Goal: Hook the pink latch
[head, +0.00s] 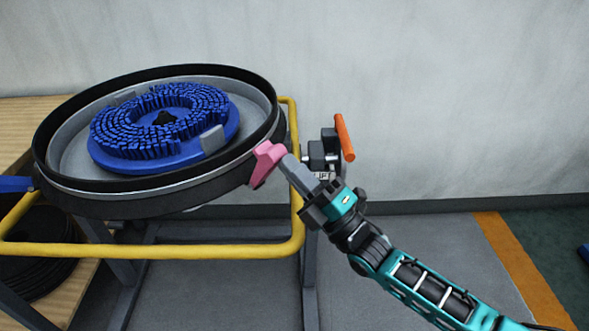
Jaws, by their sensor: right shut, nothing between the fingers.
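The pink latch (267,161) sits on the right side of the round black tank rim (150,202). My right gripper (291,163) comes in from the lower right. Its fingers are shut with nothing between them, and their tips are right beside the latch, seeming to touch its right side. I cannot tell whether the latch is hooked. My left gripper is not in view.
A round blue brush (219,117) lies in the tank. A yellow tube frame (150,250) runs around the tank stand. An orange handle (344,137) on a dark fitting stands just behind my right gripper. A blue piece (16,184) is at the left edge.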

